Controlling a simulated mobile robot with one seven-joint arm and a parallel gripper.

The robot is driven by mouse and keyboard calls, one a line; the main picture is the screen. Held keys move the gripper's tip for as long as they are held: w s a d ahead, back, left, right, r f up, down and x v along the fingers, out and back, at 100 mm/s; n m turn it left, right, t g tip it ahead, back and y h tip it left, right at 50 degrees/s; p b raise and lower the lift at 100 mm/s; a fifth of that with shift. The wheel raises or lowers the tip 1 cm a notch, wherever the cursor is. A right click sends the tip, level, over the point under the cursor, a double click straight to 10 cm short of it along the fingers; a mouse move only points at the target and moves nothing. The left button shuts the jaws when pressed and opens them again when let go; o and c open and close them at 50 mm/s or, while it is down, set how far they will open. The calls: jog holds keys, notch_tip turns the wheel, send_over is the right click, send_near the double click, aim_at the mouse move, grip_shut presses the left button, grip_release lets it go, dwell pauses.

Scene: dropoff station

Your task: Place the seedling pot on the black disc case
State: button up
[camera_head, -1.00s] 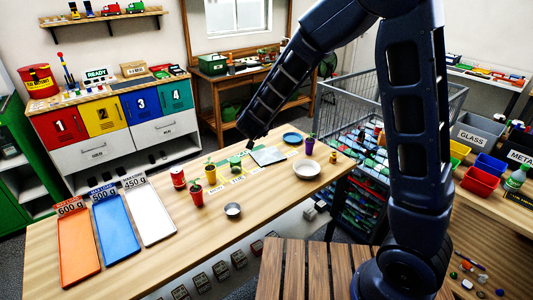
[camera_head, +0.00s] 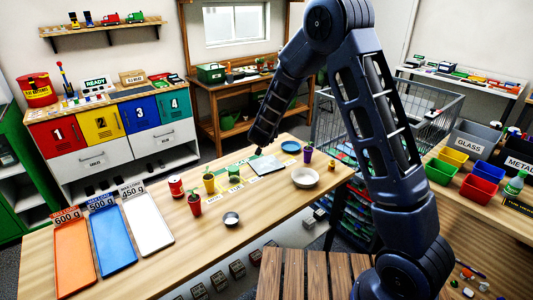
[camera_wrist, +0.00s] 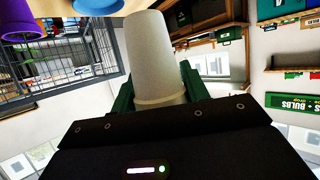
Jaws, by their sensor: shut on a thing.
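My gripper (camera_head: 259,150) hangs over the far part of the long wooden table, just above a flat grey square panel (camera_head: 267,166). In the wrist view my gripper (camera_wrist: 158,98) is shut on a pale, tapered pot (camera_wrist: 158,55), its wider rim towards the palm. I cannot see a seedling in it. The held pot is not clear in the head view. I cannot make out a black disc case; the panel looks grey. Yellow (camera_head: 209,184), red (camera_head: 195,206) and purple (camera_head: 308,154) pots with plants stand on the table.
Beside the panel are a blue plate (camera_head: 291,147), a white bowl (camera_head: 305,178) and a green pot (camera_head: 234,174). A red can (camera_head: 176,187) and small metal bowl (camera_head: 231,219) stand nearer. Trays (camera_head: 112,240) fill the left end. A wire cage (camera_head: 440,105) stands behind my arm.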

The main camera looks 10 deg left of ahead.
notch_tip(320, 180, down, 11)
jog(key=shift+f, duration=0.1)
dwell(0.5)
jog(key=o, duration=1)
